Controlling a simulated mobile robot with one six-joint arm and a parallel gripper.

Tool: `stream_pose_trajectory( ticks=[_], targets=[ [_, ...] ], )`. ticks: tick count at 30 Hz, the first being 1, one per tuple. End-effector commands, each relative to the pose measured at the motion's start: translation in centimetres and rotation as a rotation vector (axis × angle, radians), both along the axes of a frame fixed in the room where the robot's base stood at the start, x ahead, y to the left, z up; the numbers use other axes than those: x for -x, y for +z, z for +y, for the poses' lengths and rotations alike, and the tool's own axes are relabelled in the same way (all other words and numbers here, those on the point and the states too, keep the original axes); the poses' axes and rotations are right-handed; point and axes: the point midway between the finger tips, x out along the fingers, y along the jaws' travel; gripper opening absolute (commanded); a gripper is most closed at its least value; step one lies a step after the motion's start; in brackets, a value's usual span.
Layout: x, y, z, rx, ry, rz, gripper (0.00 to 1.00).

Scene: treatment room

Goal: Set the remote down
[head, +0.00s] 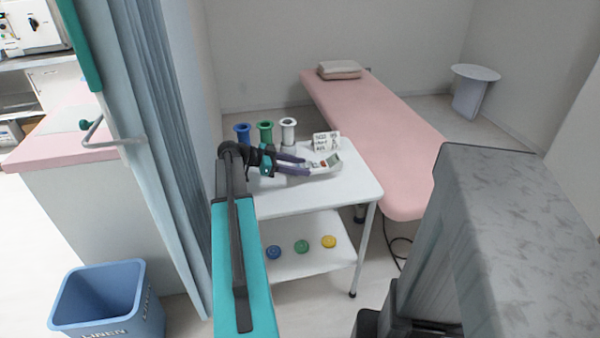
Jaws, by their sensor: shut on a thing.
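The remote (332,160) is a small pale handset with a grey part near its right end and a small red mark. It shows in the head view over the white trolley's top shelf (345,190). My gripper (304,165) reaches in from the left and is shut on the remote's left end. The fingers hide part of that end. I cannot tell whether the remote touches the shelf or hangs just above it.
Blue (242,133), green (265,133) and white (288,133) spool-like holders and a printed card (326,141) stand behind the remote. Several coloured discs (302,246) lie on the lower shelf. A pink treatment bed (385,140) is behind. The top's front right is clear.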

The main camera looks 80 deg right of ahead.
Motion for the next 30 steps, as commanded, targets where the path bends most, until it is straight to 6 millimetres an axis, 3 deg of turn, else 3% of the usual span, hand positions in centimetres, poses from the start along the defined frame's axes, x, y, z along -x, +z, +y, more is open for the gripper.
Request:
stream_pose_trajectory(
  ticks=[11,22,30],
  targets=[
    [0.1,-0.1,-0.1,0.0,0.0,0.001,0.18],
    [0.1,-3.2,-0.1,0.0,-0.001,0.001,0.18],
    [0.1,-3.5,0.0,0.001,-0.001,0.001,0.18]
  ],
)
